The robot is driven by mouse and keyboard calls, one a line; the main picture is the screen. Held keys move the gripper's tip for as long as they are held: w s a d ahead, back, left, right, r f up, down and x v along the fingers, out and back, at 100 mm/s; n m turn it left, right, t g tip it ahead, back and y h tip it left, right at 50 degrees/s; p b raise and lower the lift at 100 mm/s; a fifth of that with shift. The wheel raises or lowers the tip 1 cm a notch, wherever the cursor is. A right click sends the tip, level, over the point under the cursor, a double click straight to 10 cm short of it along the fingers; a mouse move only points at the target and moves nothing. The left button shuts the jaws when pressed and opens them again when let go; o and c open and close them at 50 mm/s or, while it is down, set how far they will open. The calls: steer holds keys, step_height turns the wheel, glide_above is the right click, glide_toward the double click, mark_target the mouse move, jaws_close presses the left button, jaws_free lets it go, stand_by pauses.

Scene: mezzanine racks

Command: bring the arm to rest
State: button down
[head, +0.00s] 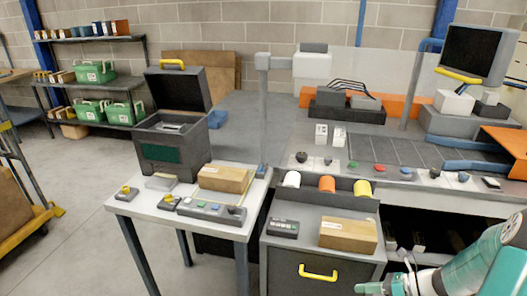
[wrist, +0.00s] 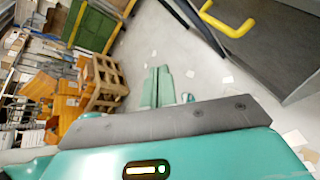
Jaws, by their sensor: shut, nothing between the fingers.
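My arm, teal and white, enters the head view at the lower right corner, in front of the dark bench. My gripper (head: 374,287) shows at the bottom edge, partly cut off by the frame. It is shut and holds nothing. It is close to the right side of the grey drawer cabinet (head: 290,263); I cannot tell the exact gap. In the wrist view, the teal and grey wrist housing fills the lower part, and the cabinet's yellow handle (wrist: 229,21) shows at the upper right.
A white side table (head: 143,216) holds an open dark case (head: 172,148), boxes and button panels. The long bench (head: 383,146) carries a monitor (head: 474,50). Shelves with green bins (head: 95,72) stand back left.

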steer(key=s+a+r+n+h, duration=0.4)
steer(key=r+n, duration=0.4)
steer(key=n, duration=0.1)
steer(key=s+a+r+n+h, duration=0.4)
steer(key=r+n, duration=0.4)
steer(key=n, duration=0.2)
steer(key=s+a+r+n+t+h, duration=0.1)
steer(key=s+a+r+n+h, duration=0.2)
steer(key=r+n, duration=0.6)
steer(key=s+a+n, duration=0.1)
steer(key=s+a, duration=0.1)
steer(key=s, duration=0.1)
steer(key=shift+s+h, duration=0.2)
steer(key=shift+h, duration=0.2)
